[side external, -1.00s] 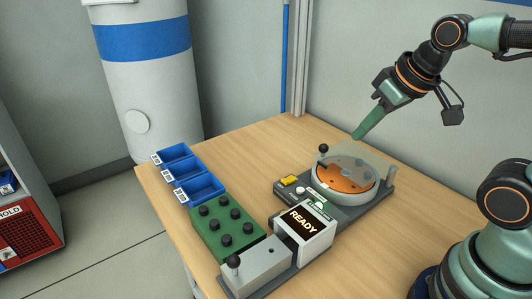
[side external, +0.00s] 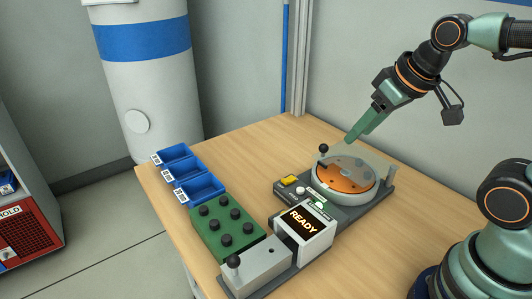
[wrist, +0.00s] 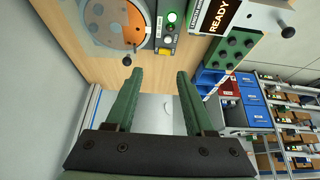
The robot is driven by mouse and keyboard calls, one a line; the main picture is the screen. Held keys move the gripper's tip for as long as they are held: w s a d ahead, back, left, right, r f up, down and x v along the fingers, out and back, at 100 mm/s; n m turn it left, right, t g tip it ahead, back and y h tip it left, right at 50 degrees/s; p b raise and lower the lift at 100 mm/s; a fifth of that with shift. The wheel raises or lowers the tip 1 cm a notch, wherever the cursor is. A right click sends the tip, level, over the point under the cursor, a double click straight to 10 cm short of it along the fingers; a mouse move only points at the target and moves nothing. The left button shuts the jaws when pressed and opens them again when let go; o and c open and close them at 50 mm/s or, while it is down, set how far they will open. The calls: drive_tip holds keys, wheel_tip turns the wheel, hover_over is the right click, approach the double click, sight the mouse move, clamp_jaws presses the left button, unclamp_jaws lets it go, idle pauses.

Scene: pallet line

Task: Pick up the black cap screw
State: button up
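Several black cap screws stand in the green block (side external: 206,237) at the left front of the table; one of them (side external: 222,200) is at its back corner. The green block also shows in the wrist view (wrist: 223,61), at the upper right, with dark screw heads on it. My gripper (side external: 354,139) is high above the back of the table, up and to the right of the block and well apart from it. In the wrist view its two green fingers (wrist: 157,75) are spread with nothing between them.
A round fixture with an orange disc (side external: 345,174) sits below my gripper, with a black-knobbed post (side external: 323,149) beside it. A READY display (side external: 304,220) and a grey block with a black knob (side external: 258,270) are near the screws. Blue bins (side external: 198,189) line the left edge.

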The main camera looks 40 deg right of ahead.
drive_tip(key=shift+w, duration=0.1)
drive_tip(key=w+a+r+n+g, duration=0.2)
drive_tip(key=w+a+r+n, duration=0.1)
drive_tip(key=w+a, duration=0.3)
drive_tip(key=n+g, duration=0.4)
drive_tip(key=n, duration=0.2)
hover_over(204, 208)
wheel_tip(204, 208, down, 11)
wheel_tip(204, 208, down, 12)
clamp_jaws()
